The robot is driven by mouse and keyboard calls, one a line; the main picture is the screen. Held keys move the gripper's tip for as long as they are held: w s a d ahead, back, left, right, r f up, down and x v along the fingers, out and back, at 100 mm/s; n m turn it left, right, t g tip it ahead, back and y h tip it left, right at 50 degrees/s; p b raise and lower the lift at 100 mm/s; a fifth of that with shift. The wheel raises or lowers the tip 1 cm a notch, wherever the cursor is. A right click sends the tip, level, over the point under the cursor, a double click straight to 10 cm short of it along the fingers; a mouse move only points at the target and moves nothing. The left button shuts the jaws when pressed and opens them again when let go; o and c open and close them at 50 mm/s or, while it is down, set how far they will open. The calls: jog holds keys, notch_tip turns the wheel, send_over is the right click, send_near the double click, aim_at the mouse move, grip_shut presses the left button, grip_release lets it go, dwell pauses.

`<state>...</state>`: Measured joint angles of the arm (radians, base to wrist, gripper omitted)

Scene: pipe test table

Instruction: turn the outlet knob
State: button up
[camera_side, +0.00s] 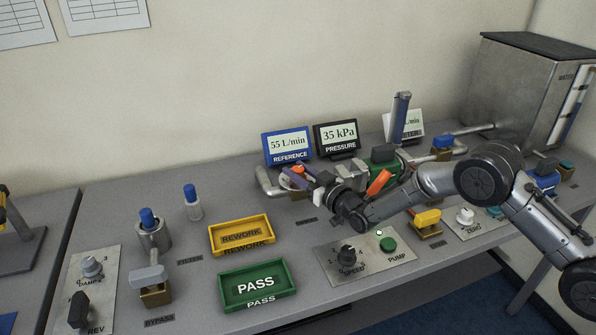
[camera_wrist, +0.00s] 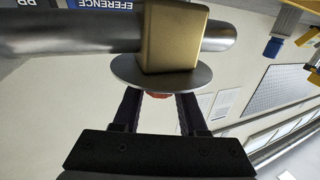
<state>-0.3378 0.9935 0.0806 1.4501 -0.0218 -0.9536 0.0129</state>
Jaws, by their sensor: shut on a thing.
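The outlet knob shows as a small orange-red piece in the side view (camera_side: 298,169), mostly hidden by my gripper. In the wrist view a sliver of the knob (camera_wrist: 158,95) shows below a grey disc (camera_wrist: 125,72) and a brass valve block (camera_wrist: 172,35) on a metal pipe (camera_wrist: 80,33). My gripper (camera_side: 308,178) is at the left end of the pipe run. In the wrist view its two dark fingers (camera_wrist: 160,103) stand on either side of the knob, shut on it. The knob's turn angle cannot be read.
A blue reference display (camera_side: 288,145) and a black pressure display (camera_side: 337,138) stand just behind. An orange lever (camera_side: 379,182) is close to my arm. A yellow rework tray (camera_side: 268,248) and green pass tray (camera_side: 291,289) lie in front. The panel with the speed knob (camera_side: 346,254) sits below my wrist.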

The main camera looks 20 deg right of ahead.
jog(key=shift+a+h, duration=0.1)
jog(key=shift+h, duration=0.2)
grip_shut()
jog(key=shift+m+t+h, duration=0.3)
jog(key=shift+m+h, duration=0.5)
jog(key=shift+h, duration=0.1)
jog(key=shift+m+h, duration=0.8)
jog(key=shift+h, duration=0.5)
jog(key=o, duration=1.1)
grip_release()
